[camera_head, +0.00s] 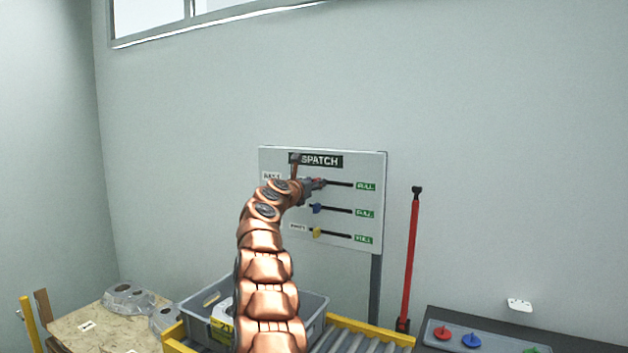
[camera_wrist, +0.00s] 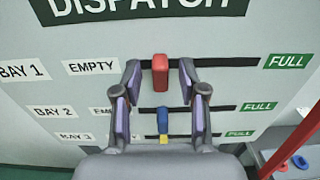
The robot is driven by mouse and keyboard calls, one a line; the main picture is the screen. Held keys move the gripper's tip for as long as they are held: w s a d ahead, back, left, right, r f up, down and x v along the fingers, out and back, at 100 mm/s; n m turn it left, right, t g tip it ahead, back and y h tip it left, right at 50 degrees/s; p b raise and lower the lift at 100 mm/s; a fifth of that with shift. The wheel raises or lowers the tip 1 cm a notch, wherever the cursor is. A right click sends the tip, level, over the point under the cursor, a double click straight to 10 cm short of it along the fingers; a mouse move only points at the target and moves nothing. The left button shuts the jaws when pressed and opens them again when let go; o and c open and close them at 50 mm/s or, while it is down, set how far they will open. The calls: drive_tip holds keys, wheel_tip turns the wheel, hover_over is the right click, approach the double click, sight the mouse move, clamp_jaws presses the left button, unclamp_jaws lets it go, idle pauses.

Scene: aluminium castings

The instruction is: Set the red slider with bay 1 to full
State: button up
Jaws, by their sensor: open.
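The white dispatch board (camera_head: 350,239) stands ahead with three horizontal slots, labelled BAY 1, BAY 2 and BAY 3 in the wrist view. The red slider (camera_wrist: 160,72) sits in the bay 1 slot, between the EMPTY label (camera_wrist: 91,67) and the green FULL label (camera_wrist: 287,61). My gripper (camera_wrist: 160,82) is open, with one finger on each side of the red slider; I cannot tell whether either finger touches it. In the head view my gripper (camera_head: 318,183) is at the top slot and mostly covers the red slider.
Below are the blue slider (camera_wrist: 163,120) and yellow slider (camera_head: 316,232) in their own slots. A grey crate (camera_head: 313,304) stands on a roller conveyor (camera_head: 372,343) under the board. A red pole (camera_head: 411,262) stands to the right. The bay 1 slot is clear towards FULL.

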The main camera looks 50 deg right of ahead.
drive_tip(key=shift+d, duration=0.1)
clamp_jaws()
idle(0.4)
idle(0.3)
